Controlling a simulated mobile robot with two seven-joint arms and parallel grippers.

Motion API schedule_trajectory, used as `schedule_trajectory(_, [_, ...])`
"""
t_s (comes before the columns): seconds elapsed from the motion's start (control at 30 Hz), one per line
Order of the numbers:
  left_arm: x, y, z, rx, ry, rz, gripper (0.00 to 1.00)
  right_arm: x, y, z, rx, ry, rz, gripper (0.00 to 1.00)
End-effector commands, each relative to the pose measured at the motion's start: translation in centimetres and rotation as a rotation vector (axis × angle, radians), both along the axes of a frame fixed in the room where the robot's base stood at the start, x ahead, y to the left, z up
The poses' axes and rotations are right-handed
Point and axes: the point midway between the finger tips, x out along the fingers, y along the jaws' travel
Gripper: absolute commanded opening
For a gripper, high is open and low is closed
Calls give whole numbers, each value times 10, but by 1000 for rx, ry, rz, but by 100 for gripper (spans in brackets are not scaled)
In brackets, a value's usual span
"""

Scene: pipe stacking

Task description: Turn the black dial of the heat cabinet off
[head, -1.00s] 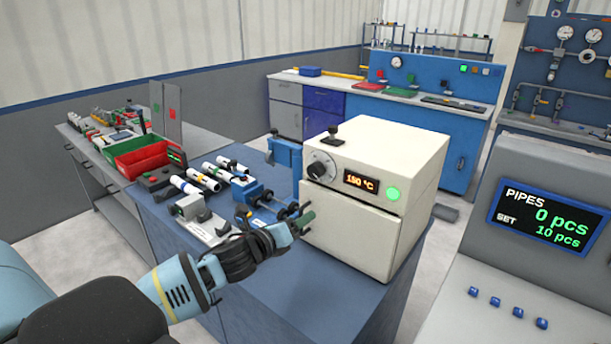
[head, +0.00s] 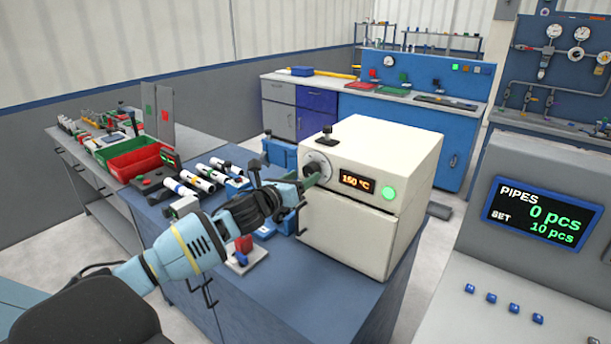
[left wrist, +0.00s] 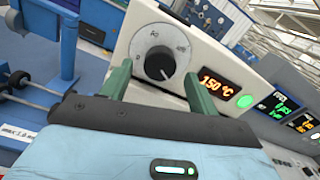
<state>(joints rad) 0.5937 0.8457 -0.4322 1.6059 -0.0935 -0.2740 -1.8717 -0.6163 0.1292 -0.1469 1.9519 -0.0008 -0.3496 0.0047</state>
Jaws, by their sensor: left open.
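The white heat cabinet (head: 365,185) stands on the blue bench. My right gripper is not in view.
White pipes (head: 198,178) and blue fixtures lie on the bench left of the cabinet. Red and green bins (head: 135,160) stand farther left. A black knob-like piece (head: 327,136) is on the cabinet top. A grey console (head: 535,225) with a pipe counter stands at right.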

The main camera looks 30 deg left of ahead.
Motion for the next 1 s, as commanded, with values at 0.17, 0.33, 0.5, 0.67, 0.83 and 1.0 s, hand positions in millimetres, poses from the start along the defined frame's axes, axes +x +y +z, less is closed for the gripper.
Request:
schedule_trajectory(0.17, [16,-1,2,-3,-1,1,60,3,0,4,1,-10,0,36])
schedule_trajectory(0.33, [23,-2,1,-1,-1,-1,60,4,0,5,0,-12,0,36])
schedule_trajectory(0.5, [24,-2,0,0,0,0,60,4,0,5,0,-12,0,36])
schedule_trajectory(0.67, [24,-2,0,-1,1,0,55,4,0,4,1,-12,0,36])
schedule_trajectory(0.83, [23,-2,0,-1,1,0,33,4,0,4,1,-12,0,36])
schedule_trajectory(1.0, [23,-2,0,-1,0,0,16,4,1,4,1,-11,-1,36])
